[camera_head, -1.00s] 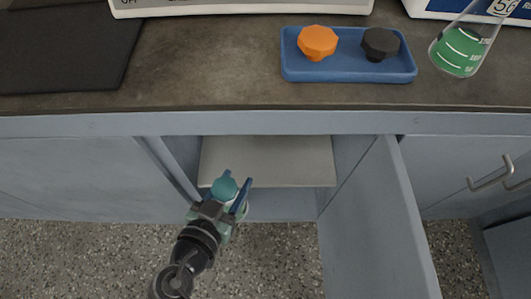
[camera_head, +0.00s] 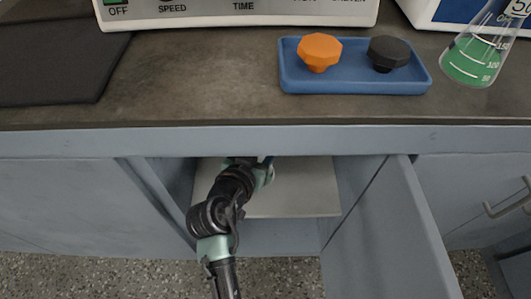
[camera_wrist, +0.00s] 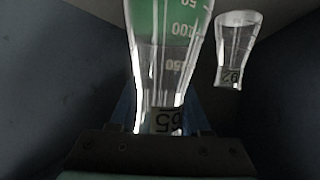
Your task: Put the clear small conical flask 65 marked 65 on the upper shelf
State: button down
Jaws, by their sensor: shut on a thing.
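The conical flask marked 65 (camera_wrist: 163,75) is in my gripper (camera_wrist: 165,122), in the middle of the wrist view. It is clear glass with white graduations, and a green area shows at its wide end. The blue fingers are shut around its neck near the label. In the head view my gripper (camera_head: 262,166) is inside the open cabinet, over the upper shelf (camera_head: 300,190). There the counter's edge and my arm hide the flask. I cannot tell whether the flask touches the shelf.
A second clear flask (camera_wrist: 236,45) with a hard-to-read label is right of the held one in the wrist view. The open cabinet door (camera_head: 385,235) stands on the right. The shelf's right part looks clear. On the counter are a blue tray (camera_head: 350,86) and a green-filled flask (camera_head: 472,60).

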jog(key=shift+w+d+f+b, duration=0.15)
jog(key=shift+w+f+b, duration=0.2)
jog(key=shift+f+b, duration=0.45)
jog(key=shift+w+d+f+b, duration=0.1)
jog(key=shift+w+f+b, duration=0.2)
jog(key=shift+f+b, duration=0.45)
jog(key=shift+f, duration=0.3)
jog(key=shift+c, duration=1.8)
grip_release()
